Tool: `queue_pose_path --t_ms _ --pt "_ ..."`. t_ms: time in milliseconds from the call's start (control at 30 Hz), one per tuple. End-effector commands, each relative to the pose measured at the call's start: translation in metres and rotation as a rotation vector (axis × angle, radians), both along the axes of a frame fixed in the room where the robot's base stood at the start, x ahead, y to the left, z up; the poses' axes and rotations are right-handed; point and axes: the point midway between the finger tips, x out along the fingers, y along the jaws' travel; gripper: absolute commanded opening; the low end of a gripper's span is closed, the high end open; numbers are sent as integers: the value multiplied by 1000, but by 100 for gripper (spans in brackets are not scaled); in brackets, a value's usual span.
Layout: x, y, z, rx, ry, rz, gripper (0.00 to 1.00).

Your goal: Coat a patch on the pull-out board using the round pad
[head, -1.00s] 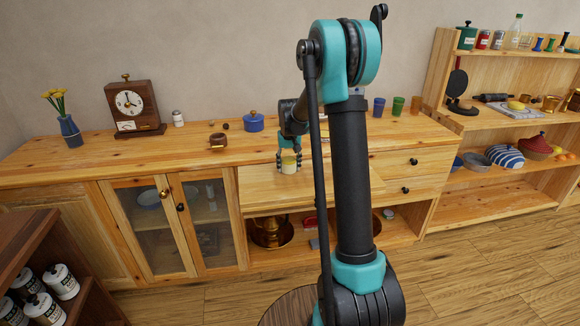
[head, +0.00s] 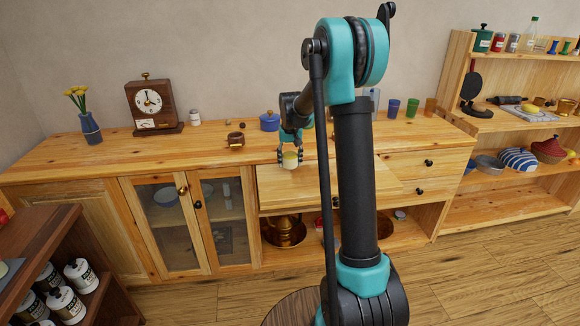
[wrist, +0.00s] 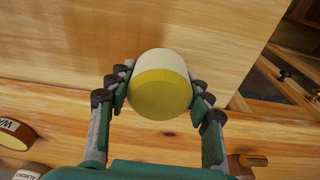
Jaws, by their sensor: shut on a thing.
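The round pad (wrist: 160,88) is a short cylinder with a cream side and a yellow end facing the wrist camera. My gripper (head: 291,158) is shut on it, with a finger on each side. The pad also shows below the fingers in the head view (head: 290,161). The pull-out board (head: 335,190) is a plain pale wood slab sticking out from the cabinet front. The pad is over its back left part. I cannot tell whether the pad touches the board. The board fills the upper part of the wrist view (wrist: 90,35).
A dark shelf with canisters (head: 82,275) stands front left.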

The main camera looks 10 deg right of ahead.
Motion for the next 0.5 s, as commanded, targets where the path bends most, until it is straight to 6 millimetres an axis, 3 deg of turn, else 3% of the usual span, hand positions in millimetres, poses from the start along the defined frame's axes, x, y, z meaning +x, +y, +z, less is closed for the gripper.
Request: queue_pose_path --t_ms 500 --pt "1 -3 47 0 0 0 19"
